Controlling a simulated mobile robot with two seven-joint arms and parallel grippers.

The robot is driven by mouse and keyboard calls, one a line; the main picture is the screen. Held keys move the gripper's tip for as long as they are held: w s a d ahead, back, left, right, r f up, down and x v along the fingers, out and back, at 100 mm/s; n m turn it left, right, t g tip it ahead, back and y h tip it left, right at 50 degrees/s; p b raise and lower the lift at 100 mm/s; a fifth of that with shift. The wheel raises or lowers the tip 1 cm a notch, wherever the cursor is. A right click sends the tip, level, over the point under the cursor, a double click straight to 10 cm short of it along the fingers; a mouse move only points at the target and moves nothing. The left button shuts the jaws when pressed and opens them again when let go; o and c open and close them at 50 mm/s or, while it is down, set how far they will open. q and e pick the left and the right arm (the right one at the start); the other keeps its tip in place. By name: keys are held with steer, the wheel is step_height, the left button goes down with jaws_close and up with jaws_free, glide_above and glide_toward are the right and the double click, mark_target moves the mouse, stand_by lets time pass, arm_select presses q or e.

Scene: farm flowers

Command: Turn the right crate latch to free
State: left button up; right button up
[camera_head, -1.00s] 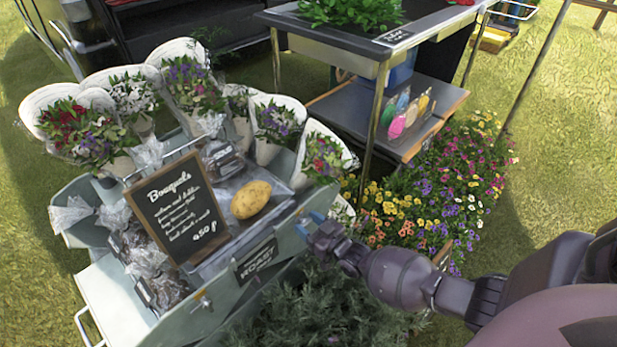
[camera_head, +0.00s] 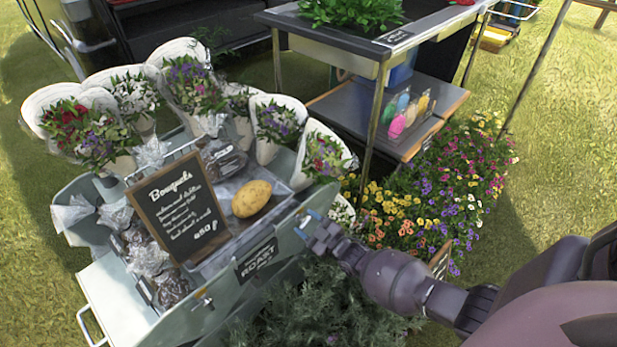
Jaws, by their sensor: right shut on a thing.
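The pale grey-green crate (camera_head: 215,322) stands at the lower left, its front facing down and right. A small brass-coloured latch (camera_head: 203,298) shows at the left part of its front. My right gripper (camera_head: 305,226) reaches in from the right to the right end of the crate's front edge. It is shut on the right crate latch there. The fingers and their bluish tips cover nearly all of that latch, so its angle cannot be told. My left gripper is not in view.
A potato (camera_head: 251,198) and a chalkboard sign (camera_head: 178,210) rest on the crate, with wrapped bouquets (camera_head: 194,85) behind. A dark label (camera_head: 256,260) hangs on its front. Bushy greenery (camera_head: 310,305) lies below my right gripper; colourful flowers (camera_head: 440,195) and a display table (camera_head: 345,52) stand behind.

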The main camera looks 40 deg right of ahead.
steer(key=n, duration=0.4)
steer(key=shift+f+n, duration=0.15)
steer(key=shift+n, duration=0.15)
steer(key=n, duration=0.2)
steer(key=shift+a+f+n+b, duration=0.1)
steer(key=shift+n+b, duration=0.25)
steer(key=shift+n, duration=0.05)
steer(key=shift+s+n, duration=0.1)
steer(key=shift+n, duration=0.8)
steer(key=shift+n+b, duration=0.5)
steer(key=shift+n, duration=0.7)
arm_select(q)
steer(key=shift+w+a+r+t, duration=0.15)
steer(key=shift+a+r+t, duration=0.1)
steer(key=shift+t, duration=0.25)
arm_select(e)
steer(key=shift+n, duration=0.5)
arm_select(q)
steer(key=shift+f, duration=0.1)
arm_select(e)
steer(key=o, duration=0.8)
steer(key=shift+o, duration=0.6)
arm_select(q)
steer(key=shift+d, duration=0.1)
